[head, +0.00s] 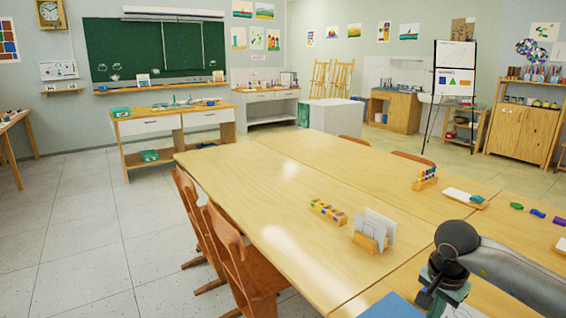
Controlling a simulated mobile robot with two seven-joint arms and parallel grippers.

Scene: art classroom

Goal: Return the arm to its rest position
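My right arm (510,272) comes in from the lower right and reaches over the near part of the wooden table (250,185). Its dark rounded wrist joint is bent, and my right gripper (434,296) points down near the bottom edge of the head view. A teal-grey piece shows at the gripper; I cannot tell whether it is part of the gripper or a separate thing. The fingertips are too unclear to tell whether they are open or shut. My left arm and gripper are not in view.
A card holder (366,241) and a paint block (327,212) stand on the table left of my arm. A blue sheet (393,306) lies at the bottom edge. A tray (466,199) lies behind the arm. Chairs (243,262) line the left side. The table's far left is clear.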

